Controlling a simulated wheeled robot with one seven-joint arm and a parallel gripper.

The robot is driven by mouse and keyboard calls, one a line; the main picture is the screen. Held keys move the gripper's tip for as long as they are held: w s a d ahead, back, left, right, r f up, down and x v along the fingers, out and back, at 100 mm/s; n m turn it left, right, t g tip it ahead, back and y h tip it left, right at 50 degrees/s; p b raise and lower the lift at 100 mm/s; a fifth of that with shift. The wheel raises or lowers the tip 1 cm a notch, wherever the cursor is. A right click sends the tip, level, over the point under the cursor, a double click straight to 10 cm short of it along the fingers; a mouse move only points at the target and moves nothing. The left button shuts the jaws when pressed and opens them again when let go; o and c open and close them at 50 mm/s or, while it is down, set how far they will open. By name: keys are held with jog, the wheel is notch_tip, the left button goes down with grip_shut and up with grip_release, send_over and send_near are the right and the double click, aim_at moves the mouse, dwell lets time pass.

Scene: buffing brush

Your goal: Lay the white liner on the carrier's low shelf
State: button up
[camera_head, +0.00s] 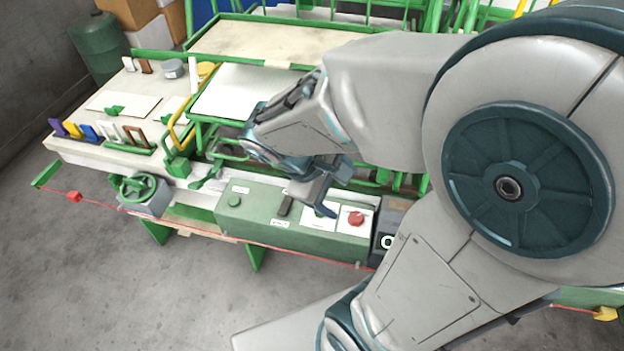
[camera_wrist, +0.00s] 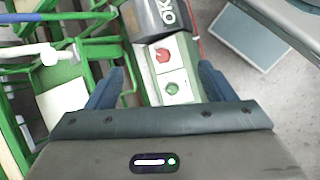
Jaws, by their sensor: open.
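My gripper (camera_head: 318,193) is open above the green control box, with nothing between its fingers. In the wrist view the fingers of my gripper (camera_wrist: 160,84) stand wide apart over the box. A flat white sheet (camera_head: 238,94) lies on the lower level of the green-framed carrier (camera_head: 196,133), left of my gripper. A beige board (camera_head: 265,41) lies higher behind it. A small white piece (camera_head: 108,131) stands in a rack of coloured pieces on the bench at the left. I cannot tell which white thing is the liner. My arm hides the carrier's right side.
The control box (camera_head: 262,222) has a red knob (camera_head: 355,218) and a green button (camera_head: 234,200). A green handwheel (camera_head: 137,188) stands to its left. A thin red line (camera_head: 205,232) runs along the front. The bench top (camera_head: 75,150) holds small objects. The floor in front is clear.

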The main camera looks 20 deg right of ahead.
jog(key=s+a+r+m+t+y, duration=0.1)
jog(key=a+r+m+t+y, duration=0.3)
jog(key=a+r+m+y, duration=0.1)
jog(key=shift+s+a+r+m+y, duration=0.15)
jog(key=shift+a+r+m+y, duration=0.25)
jog(key=shift+m+y, duration=0.55)
jog(key=shift+d, duration=0.1)
